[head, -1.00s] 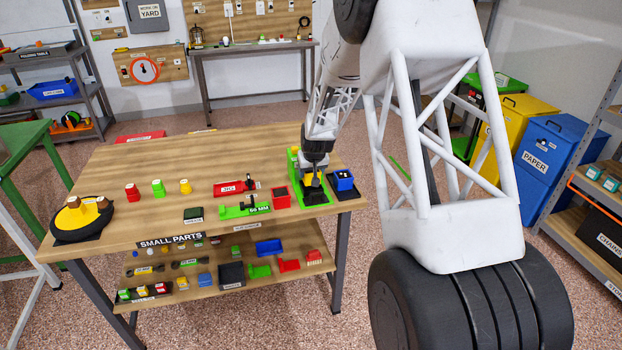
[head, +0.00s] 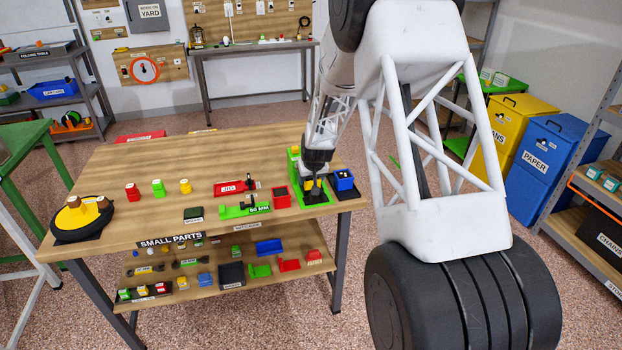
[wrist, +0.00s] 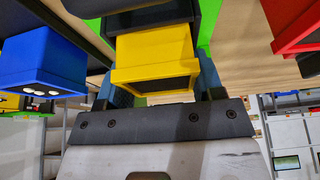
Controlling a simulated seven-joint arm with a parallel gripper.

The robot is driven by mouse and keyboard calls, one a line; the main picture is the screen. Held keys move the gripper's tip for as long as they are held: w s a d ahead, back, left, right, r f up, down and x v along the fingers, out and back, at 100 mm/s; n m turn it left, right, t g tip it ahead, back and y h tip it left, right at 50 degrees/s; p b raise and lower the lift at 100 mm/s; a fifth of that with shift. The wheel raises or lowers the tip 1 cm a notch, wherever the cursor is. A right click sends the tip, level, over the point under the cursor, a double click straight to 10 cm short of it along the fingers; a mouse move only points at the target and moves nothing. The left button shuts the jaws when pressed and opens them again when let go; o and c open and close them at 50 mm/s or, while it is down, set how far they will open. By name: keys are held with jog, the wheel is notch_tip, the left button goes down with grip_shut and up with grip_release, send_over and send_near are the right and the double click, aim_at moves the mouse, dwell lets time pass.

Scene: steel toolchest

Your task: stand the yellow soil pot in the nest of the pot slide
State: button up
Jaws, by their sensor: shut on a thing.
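The yellow soil pot (wrist: 153,58) is between the fingers of my gripper (wrist: 158,88) in the wrist view, and the gripper is shut on it. In the head view, my gripper (head: 317,180) is low over the pot slide (head: 293,160) at the table's right end, and only a little of the yellow pot (head: 308,185) shows. The slide has a green frame and dark parts. In the wrist view, a dark block (wrist: 150,17) lies right behind the pot, with green beside it. My gripper hides most of the nest. I cannot tell whether the pot touches it.
A blue box (head: 344,181) stands close right of the slide, and a red box (head: 281,197) close left. A green fixture (head: 240,210) and a red block (head: 228,188) lie further left. The table's middle back is clear.

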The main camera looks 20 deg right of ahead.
jog(key=shift+s+f, duration=0.2)
jog(key=shift+f, duration=0.4)
jog(key=o, duration=0.7)
jog(key=shift+s+f, duration=0.1)
jog(key=shift+o, duration=1.2)
jog(key=shift+s+f, duration=0.15)
jog(key=shift+f, duration=0.1)
jog(key=shift+r, duration=0.1)
jog(key=shift+o, duration=0.7)
jog(key=shift+s+r, duration=0.1)
jog(key=shift+r, duration=0.75)
jog(key=w+v, duration=0.1)
jog(key=v, duration=1)
jog(key=shift+s+r, duration=0.2)
jog(key=shift+r, duration=0.4)
